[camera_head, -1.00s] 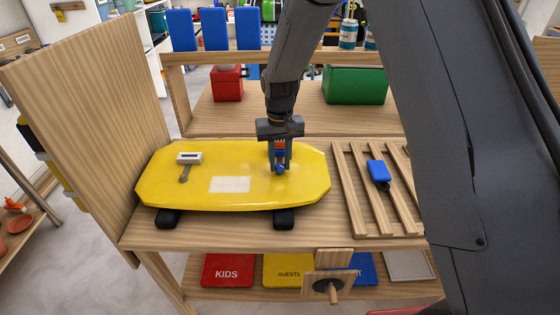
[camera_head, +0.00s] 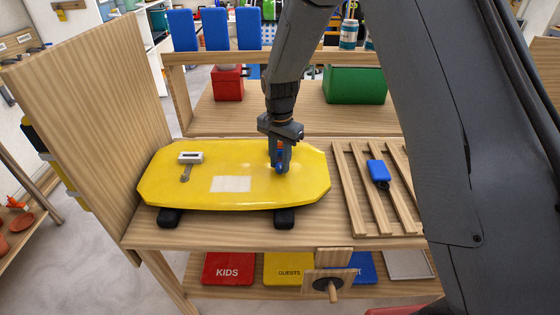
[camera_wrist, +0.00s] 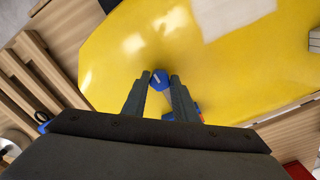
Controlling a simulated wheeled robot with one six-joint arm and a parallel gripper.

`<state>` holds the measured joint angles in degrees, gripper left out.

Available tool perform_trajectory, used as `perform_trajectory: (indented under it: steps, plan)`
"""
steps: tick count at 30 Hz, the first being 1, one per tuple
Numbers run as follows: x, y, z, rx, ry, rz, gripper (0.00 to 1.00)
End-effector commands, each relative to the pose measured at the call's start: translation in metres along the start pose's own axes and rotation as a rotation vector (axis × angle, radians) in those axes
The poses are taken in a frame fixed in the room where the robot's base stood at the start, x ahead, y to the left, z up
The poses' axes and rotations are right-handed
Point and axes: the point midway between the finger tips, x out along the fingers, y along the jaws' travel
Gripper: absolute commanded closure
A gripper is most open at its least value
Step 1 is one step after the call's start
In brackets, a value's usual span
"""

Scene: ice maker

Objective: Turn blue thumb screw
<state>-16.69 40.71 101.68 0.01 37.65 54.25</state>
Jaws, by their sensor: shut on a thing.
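The blue thumb screw (camera_wrist: 158,79) sits on the yellow board-shaped case (camera_wrist: 115,65), right of its middle in the head view. The yellow case also shows in the head view (camera_head: 290,190), resting on black feet on the wooden bench. My gripper (camera_wrist: 160,82) points down at the case with its fingers on both sides of the screw, shut on it. In the head view my gripper (camera_head: 280,168) hides most of the screw, and only a bit of blue shows between the fingers.
A grey-white latch (camera_head: 190,158) and a pale label (camera_head: 231,184) are on the case. A blue-handled item (camera_head: 377,171) lies on the wooden slats to the right. A red box (camera_head: 228,84) and a green box (camera_head: 355,84) stand on the shelf behind.

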Motion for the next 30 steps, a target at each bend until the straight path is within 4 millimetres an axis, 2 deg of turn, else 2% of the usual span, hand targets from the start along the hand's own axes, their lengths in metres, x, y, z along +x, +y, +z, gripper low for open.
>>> perform_trajectory:
  steps: [20, 21, 24, 30]
  plan:
    - [-0.0021, -0.0017, -0.0014, 0.069, 0.003, -0.004, 0.96]
    - [-0.0021, -0.0017, -0.0014, 0.069, 0.003, -0.004, 0.72]
    - [-0.0019, -0.0015, -0.0013, 0.069, 0.003, -0.004, 0.56]
    - [-0.0009, -0.0008, -0.0006, 0.068, 0.001, -0.002, 0.55]
